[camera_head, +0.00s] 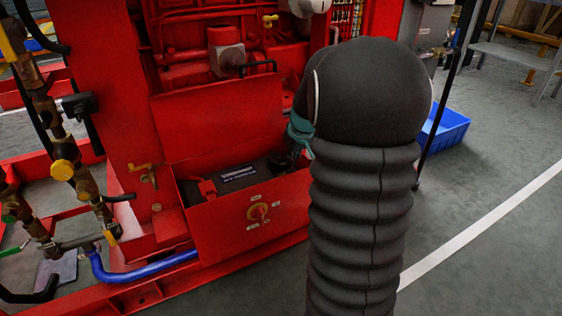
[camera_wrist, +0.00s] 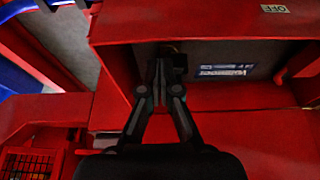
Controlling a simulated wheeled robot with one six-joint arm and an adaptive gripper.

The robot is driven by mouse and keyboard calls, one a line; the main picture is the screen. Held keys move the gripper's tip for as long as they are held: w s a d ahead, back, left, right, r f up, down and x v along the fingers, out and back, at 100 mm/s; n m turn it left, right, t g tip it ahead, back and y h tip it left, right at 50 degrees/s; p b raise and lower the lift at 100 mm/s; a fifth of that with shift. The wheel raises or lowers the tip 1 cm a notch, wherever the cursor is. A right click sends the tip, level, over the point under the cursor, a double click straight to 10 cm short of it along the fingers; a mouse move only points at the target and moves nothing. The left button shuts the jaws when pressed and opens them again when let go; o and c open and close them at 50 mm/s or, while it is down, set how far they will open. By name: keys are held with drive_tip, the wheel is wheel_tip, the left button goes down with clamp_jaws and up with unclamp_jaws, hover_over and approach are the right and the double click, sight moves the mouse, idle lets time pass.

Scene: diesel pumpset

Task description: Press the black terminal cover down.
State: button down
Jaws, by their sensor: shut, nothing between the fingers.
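A dark battery (camera_head: 238,178) with a white label sits in an open red box; it also shows in the wrist view (camera_wrist: 225,57). A dark piece (camera_head: 279,163) at the battery's right end looks like the black terminal cover, partly hidden by my arm and gripper. In the wrist view my gripper (camera_wrist: 163,68) is shut and empty, its fingertips together over the battery's end. A small dark part shows just behind the tips. I cannot tell whether the tips touch the cover or whether it is raised or down.
A red terminal cover (camera_head: 207,189) sits at the battery's other end. The box's red front wall (camera_head: 225,219) carries a red rotary switch (camera_head: 258,212). The box's red lid (camera_head: 215,118) stands open behind. A blue crate (camera_head: 445,129) lies on the floor to the right.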

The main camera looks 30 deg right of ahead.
drive_tip(key=shift+d, duration=0.1)
drive_tip(key=shift+w+a+r, duration=0.15)
drive_tip(key=shift+w+a, duration=0.05)
drive_tip(key=shift+a, duration=0.1)
drive_tip(key=shift+r+p, duration=0.55)
drive_tip(key=shift+r, duration=0.15)
